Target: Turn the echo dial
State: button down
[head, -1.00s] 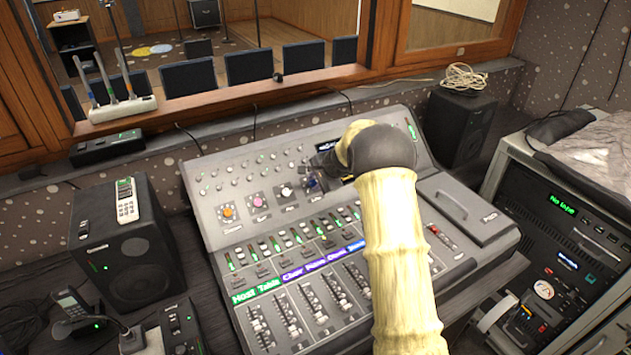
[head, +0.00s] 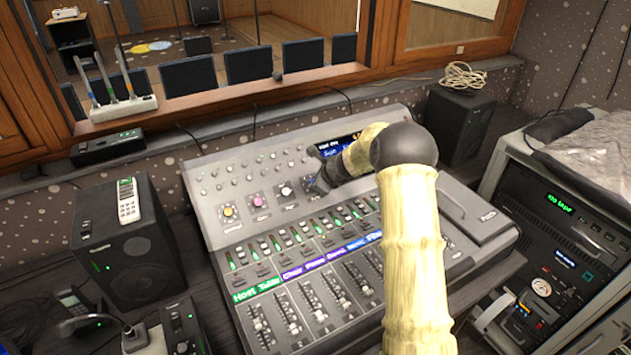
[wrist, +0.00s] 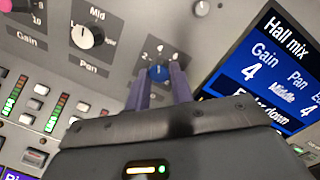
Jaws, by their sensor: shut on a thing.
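The blue dial (wrist: 158,73) sits on the mixing desk's panel in the wrist view, with a ring of small numbers around it. Its own name label is hidden behind my gripper. My gripper (wrist: 159,82) has one purple finger on each side of this dial and is shut on it. In the head view my gripper (head: 317,182) reaches down to the panel at the right end of the row of coloured dials, and the blue dial is mostly covered there.
A screen (wrist: 268,70) reading "Hall mix" and "Gain 4" stands close right of the fingers. A white dial (wrist: 87,36) marked "Pan" is to the left. The mixing desk (head: 225,225) has several faders below. Speakers (head: 122,245) flank the desk.

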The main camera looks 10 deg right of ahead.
jog(key=m, duration=0.5)
jog(key=shift+s+f+m+t, duration=0.1)
jog(key=shift+m+t, duration=0.2)
jog(key=shift+m, duration=0.1)
jog(key=shift+a+m+b, duration=0.1)
jog(key=shift+m+b, duration=0.65)
jog(key=shift+m, duration=1.65)
jog(key=c, duration=1.2)
grip_release()
jog(key=shift+s, duration=0.1)
jog(key=p+v, duration=0.1)
jog(key=v, duration=1.6)
jog(key=shift+s+a, duration=0.15)
jog(key=shift+s, duration=0.15)
